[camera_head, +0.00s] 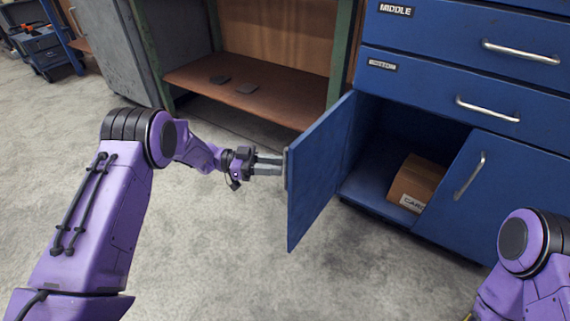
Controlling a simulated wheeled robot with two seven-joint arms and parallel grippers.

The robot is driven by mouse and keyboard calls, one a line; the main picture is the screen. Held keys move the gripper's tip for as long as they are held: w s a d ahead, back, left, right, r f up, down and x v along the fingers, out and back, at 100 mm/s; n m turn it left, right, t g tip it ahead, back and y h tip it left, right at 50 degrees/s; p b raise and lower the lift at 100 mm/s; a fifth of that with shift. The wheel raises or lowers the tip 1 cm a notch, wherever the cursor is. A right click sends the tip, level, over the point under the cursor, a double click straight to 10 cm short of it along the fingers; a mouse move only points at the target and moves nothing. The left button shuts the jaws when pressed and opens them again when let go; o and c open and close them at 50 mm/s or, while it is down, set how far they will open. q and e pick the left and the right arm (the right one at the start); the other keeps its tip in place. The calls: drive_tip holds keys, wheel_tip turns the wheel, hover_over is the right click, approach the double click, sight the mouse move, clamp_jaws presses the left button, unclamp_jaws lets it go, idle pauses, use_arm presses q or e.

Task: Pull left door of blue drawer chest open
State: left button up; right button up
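The blue drawer chest (420,75) stands at the right. Its left door (318,170) is swung well open, its free edge toward me. My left gripper (280,165) is at the outer face of this door, with its fingertips at the door's handle (286,168), which shows only as a thin edge. Whether the fingers are closed on the handle is too small to tell. The chest's right door (490,190) is shut. My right arm shows at the lower right corner; its gripper is out of view.
A cardboard box (416,184) lies inside the open compartment. Drawers labelled MIDDLE and BOTTOM above are shut. A green-framed workbench with a brown lower shelf (250,92) stands left of the chest. The grey floor before them is clear.

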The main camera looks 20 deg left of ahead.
use_arm(q)
drive_tip(key=s+a+p, duration=0.1)
drive_tip(key=a, duration=0.5)
drive_tip(key=shift+a, duration=0.35)
